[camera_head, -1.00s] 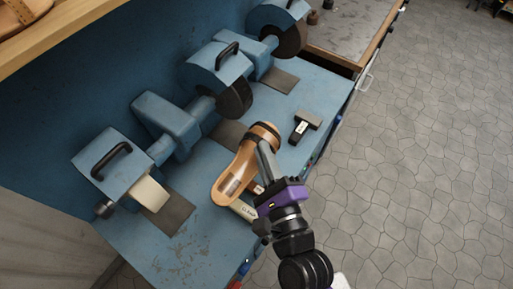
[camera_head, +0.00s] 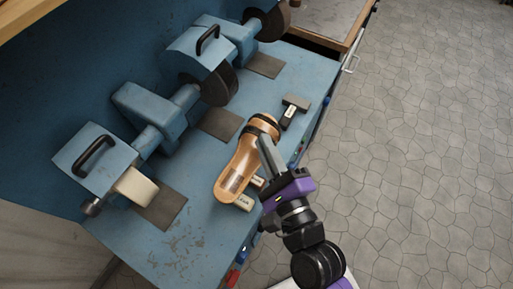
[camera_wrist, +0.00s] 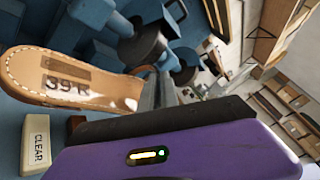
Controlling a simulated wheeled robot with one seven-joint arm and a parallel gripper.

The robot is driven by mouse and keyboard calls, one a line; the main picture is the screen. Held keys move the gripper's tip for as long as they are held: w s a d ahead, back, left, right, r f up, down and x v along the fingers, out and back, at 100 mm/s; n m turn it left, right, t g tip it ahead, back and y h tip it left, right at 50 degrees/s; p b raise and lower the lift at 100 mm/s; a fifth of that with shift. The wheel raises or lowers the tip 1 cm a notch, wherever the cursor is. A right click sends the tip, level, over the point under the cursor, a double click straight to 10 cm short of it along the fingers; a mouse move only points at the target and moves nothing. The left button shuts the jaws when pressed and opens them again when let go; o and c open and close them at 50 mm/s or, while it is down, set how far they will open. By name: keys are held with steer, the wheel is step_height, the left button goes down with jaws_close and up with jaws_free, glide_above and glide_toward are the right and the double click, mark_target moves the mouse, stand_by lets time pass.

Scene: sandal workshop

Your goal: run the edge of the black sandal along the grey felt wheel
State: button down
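The sandal (camera_head: 237,168) has a tan footbed and dark straps at its front. In the head view it is over the blue bench, heel toward the front. The wrist view shows its heel (camera_wrist: 45,75), marked "39 R", at the left. My purple gripper (camera_head: 264,140) reaches in from the right. Its grey fingers (camera_wrist: 157,92) are close together at the strap end and appear shut on the sandal; the contact is partly hidden. A dark grey wheel (camera_head: 219,84) stands on the middle machine, apart from the sandal. It also shows in the wrist view (camera_wrist: 143,45).
A pale wheel (camera_head: 136,186) is on the front-left machine, and another dark wheel (camera_head: 275,22) at the back. A hammer-like tool (camera_head: 293,108) lies right of the sandal. A block marked "CLEAR" (camera_wrist: 36,142) is near the heel. Dark mats (camera_head: 160,206) lie below the wheels.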

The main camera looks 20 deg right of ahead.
mark_target(243, 131)
steer(key=shift+w+a+r+p, duration=0.25)
steer(key=shift+w+a+p, duration=0.1)
steer(key=shift+w+p, duration=0.15)
steer(key=shift+w+a+r+p, duration=0.3)
steer(key=shift+w+p, duration=0.1)
steer(key=shift+w, duration=0.1)
steer(key=shift+w+a+r+p, duration=0.15)
steer(key=shift+w+a+p, duration=0.5)
steer(key=shift+w+a, duration=0.5)
steer(key=shift+w+d, duration=0.1)
steer(key=shift+d, duration=0.05)
steer(key=shift+w, duration=0.15)
steer(key=shift+w+a+r, duration=0.1)
steer(key=shift+w+a, duration=0.1)
steer(key=shift+w+a+r, duration=0.1)
steer(key=shift+w+a, duration=0.2)
steer(key=shift+w, duration=0.05)
stand_by(0.4)
steer(key=shift+w+d, duration=0.2)
steer(key=shift+d, duration=0.3)
stand_by(0.5)
steer(key=shift+w+d, duration=0.15)
steer(key=shift+d, duration=0.25)
